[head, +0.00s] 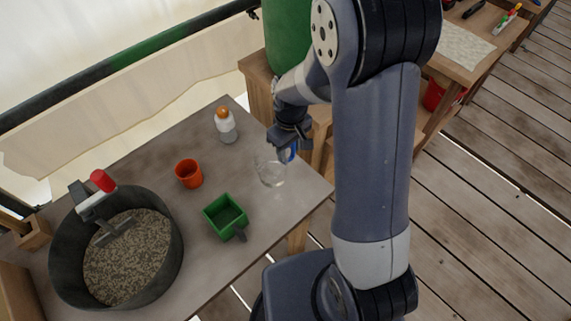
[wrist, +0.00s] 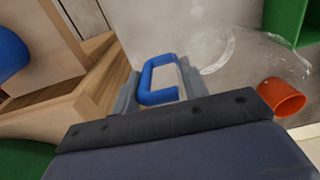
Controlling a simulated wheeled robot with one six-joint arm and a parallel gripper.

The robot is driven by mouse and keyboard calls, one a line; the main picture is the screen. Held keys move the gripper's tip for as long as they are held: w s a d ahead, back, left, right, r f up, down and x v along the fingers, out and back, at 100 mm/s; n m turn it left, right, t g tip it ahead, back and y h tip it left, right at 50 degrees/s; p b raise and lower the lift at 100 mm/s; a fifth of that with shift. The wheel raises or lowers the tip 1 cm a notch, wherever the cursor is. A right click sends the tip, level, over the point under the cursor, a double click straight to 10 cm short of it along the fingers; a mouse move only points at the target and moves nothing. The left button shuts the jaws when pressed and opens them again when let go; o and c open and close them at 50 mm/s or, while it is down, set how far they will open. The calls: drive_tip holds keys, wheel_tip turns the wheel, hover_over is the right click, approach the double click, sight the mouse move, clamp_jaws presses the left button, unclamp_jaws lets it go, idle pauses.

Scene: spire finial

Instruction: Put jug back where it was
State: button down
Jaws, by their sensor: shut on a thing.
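The jug (head: 271,173) is clear, with a blue handle, and is over the right part of the grey table (head: 255,225). I cannot tell whether its base touches the tabletop. My gripper (head: 288,150) is shut on the blue handle. In the wrist view the handle (wrist: 147,80) shows between the fingers of my gripper (wrist: 160,92), and the clear rim of the jug (wrist: 228,52) curves beyond it. The jug's body is hard to make out against the table.
An orange cup (head: 188,174), a green square scoop (head: 226,214) and a white bottle with an orange cap (head: 226,126) stand left of the jug. A large dark tub of grain (head: 70,255) is at far left. A green cylinder (head: 287,40) stands behind on a wooden stand.

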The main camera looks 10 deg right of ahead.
drive_tip(key=shift+f, duration=2.6)
drive_tip(key=shift+f, duration=0.2)
drive_tip(key=c, duration=0.8)
unclamp_jaws()
drive_tip(key=shift+r, duration=0.1)
wheel_tip(320, 180, up, 12)
drive_tip(key=shift+d+r, duration=0.1)
